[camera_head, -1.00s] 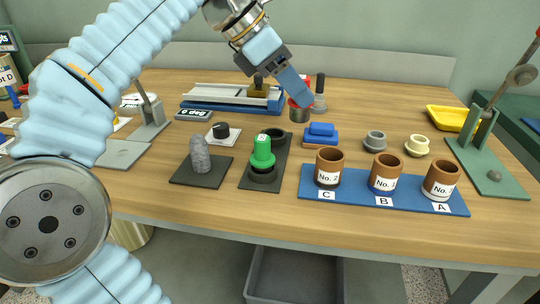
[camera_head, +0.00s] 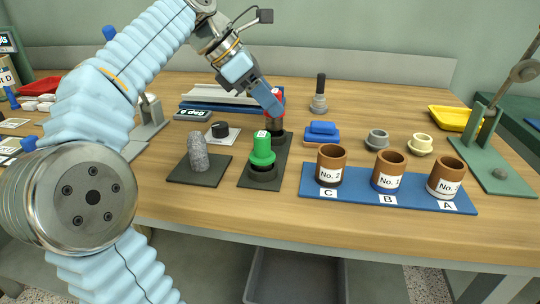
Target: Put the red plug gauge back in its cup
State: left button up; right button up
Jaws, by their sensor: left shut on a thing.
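My left gripper (camera_head: 272,106) is shut on the red plug gauge (camera_head: 274,123), whose red top shows on both sides of the blue finger. The gauge is upright over the dark cup (camera_head: 277,137) at the back of the black mat (camera_head: 248,181). Its lower end meets the cup's place in the picture; I cannot tell how far inside it is. The green plug gauge (camera_head: 262,149) stands in the front cup on the same mat. My right gripper is not in view.
A blue block (camera_head: 322,133) lies just right of the mat. A blue board (camera_head: 410,201) holds three brown cups at the front right. A grey stone-like piece (camera_head: 198,153) on a dark plate stands to the left. A grey-based stamp (camera_head: 319,103) stands behind.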

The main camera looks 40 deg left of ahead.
pick_arm(q)
jog(key=shift+f+b, duration=0.85)
jog(key=shift+f, duration=0.4)
jog(key=shift+f, duration=0.15)
dwell(0.9)
jog(key=o, duration=1.1)
jog(key=shift+p+v, duration=2)
jog(key=shift+v, duration=4.9)
